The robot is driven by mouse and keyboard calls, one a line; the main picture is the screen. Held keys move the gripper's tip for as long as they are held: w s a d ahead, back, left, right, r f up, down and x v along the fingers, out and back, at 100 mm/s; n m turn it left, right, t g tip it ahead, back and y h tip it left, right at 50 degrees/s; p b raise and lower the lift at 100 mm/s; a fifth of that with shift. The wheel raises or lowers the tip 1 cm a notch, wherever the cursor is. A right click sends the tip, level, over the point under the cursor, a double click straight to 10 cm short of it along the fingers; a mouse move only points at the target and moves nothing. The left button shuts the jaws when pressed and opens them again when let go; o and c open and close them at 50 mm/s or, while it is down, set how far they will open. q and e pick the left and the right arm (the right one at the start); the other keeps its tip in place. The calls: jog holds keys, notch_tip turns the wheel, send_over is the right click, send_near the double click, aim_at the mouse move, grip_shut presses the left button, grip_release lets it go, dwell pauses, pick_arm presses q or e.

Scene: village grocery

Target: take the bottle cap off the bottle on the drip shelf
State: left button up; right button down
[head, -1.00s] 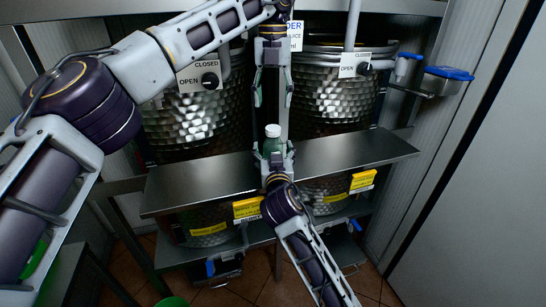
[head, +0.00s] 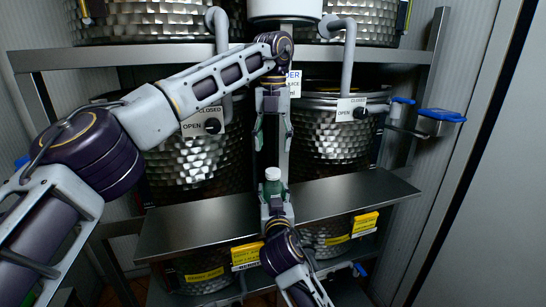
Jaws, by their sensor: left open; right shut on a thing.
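A green bottle (head: 273,189) stands upright at the drip shelf (head: 190,222), near the shelf's middle. A white bottle cap (head: 273,173) is on its top. My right gripper (head: 274,202) comes from below in the head view and is shut on the bottle's body, hiding its lower part. My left gripper (head: 272,140) points down from above, open and empty. Its fingertips are a little above the cap and apart from it.
Two hammered metal drums (head: 330,145) stand behind the shelf, with taps and OPEN/CLOSED signs (head: 202,122). Yellow labels (head: 246,254) hang below the shelf. The shelf is bare on both sides of the bottle.

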pick_arm(q)
jog(key=m, duration=1.7)
jog(key=shift+m, duration=0.3)
jog(key=m, duration=0.4)
jog(key=shift+m, duration=0.4)
jog(key=m, duration=0.3)
jog(key=shift+m, duration=0.4)
jog(key=m, duration=0.4)
jog(key=shift+m, duration=2.6)
